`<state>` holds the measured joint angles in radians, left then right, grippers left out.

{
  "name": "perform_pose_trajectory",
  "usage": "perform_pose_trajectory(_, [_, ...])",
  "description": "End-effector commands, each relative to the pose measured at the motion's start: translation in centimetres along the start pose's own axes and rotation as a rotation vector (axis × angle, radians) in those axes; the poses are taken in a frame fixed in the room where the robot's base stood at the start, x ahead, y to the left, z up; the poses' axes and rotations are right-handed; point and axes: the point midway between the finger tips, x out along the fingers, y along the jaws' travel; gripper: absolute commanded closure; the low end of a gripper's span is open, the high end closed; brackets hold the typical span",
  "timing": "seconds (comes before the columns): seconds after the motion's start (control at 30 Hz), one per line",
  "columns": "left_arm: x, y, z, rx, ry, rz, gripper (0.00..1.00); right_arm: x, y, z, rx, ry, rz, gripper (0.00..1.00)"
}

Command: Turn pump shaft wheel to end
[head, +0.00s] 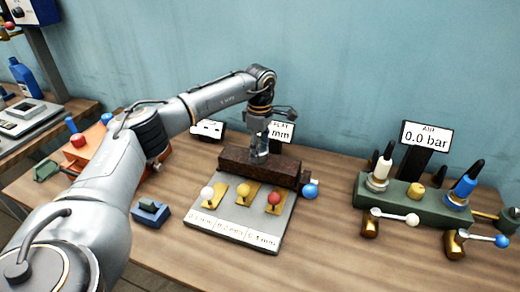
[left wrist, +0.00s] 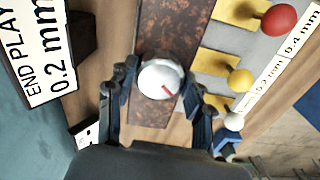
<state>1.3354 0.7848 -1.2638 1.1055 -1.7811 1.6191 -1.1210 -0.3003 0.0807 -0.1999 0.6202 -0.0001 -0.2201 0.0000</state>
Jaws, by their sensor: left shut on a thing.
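The pump shaft wheel (left wrist: 161,79) is a round silver-white knob with a red mark pointing to the lower right in the left wrist view. It sits on a rusty brown block (left wrist: 163,30), which stands at the back of a grey plate in the head view (head: 232,163). My left gripper (left wrist: 160,90) is shut on the wheel, one finger on each side. In the head view my left gripper (head: 261,148) comes down onto the block's top and hides the wheel. The END PLAY sign (left wrist: 45,50) behind reads 0.2 mm. My right gripper is not in view.
White, yellow and red ball levers (head: 245,190) stand on the grey plate (head: 235,228) in front. A blue ball (head: 310,191) is right of the block. A green valve unit (head: 415,200) with an AIR sign (head: 427,136) reading 0.0 bar stands right.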

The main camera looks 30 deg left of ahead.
Motion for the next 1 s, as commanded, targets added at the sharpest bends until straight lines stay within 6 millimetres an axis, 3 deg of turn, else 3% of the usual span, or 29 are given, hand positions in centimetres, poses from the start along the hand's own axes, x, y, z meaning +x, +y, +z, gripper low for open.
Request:
perform_pose_trajectory(0.6, [0.01, -0.05, -0.07, 0.576, 0.001, 0.000, 0.80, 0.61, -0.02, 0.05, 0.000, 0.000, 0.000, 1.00])
perform_pose_trajectory(1.0, [-0.04, -0.05, -0.09, 0.838, 0.001, 0.001, 0.80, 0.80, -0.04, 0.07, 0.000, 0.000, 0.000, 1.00])
